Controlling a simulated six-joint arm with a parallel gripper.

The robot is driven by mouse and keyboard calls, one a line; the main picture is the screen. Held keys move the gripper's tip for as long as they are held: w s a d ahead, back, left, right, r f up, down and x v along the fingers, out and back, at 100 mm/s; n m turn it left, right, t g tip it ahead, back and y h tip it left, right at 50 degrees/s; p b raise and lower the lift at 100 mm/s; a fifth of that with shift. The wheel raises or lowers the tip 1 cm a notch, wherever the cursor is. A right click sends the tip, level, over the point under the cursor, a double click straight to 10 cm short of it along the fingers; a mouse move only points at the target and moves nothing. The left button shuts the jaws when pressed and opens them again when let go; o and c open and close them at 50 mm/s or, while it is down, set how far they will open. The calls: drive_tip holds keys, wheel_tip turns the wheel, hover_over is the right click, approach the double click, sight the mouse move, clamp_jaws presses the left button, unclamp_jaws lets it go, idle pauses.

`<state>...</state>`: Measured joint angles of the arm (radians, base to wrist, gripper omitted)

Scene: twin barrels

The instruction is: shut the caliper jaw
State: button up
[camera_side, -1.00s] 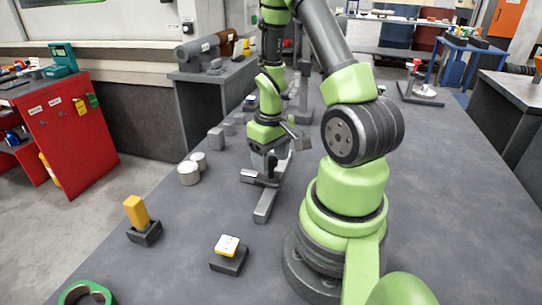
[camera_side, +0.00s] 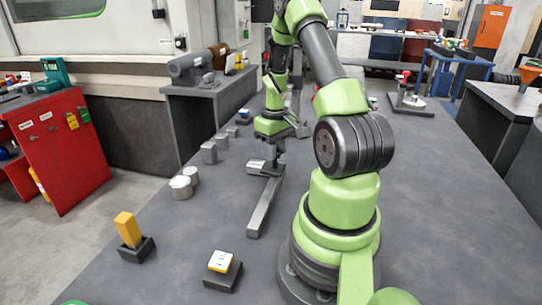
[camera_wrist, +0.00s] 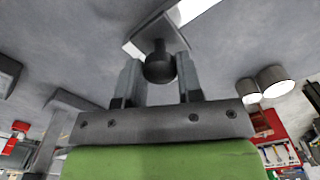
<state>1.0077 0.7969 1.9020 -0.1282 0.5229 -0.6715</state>
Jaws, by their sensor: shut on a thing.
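The caliper's long grey bar (camera_side: 264,208) lies on the bench, with its near end toward the side camera. Its sliding jaw (camera_side: 258,167) sits near the bar's far part, just below my gripper (camera_side: 273,152). In the wrist view, a dark round knob (camera_wrist: 159,64) on the caliper stands between the two fingers of my gripper (camera_wrist: 158,82). My gripper is shut on this knob. The fingers hide part of the jaw and the bar's far end, so the gap at the jaw cannot be made out.
Two pale cylinders (camera_side: 183,185) stand left of the caliper, with grey blocks (camera_side: 210,151) behind them. A yellow block in a dark holder (camera_side: 131,235) and a yellow-white button box (camera_side: 222,268) are nearer.

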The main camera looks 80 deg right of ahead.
drive_tip(key=shift+o, duration=0.2)
drive_tip(key=shift+d, duration=0.3)
drive_tip(key=o, duration=0.8)
drive_tip(key=shift+a, duration=0.1)
wheel_tip(320, 180, up, 10)
drive_tip(key=shift+r, duration=0.1)
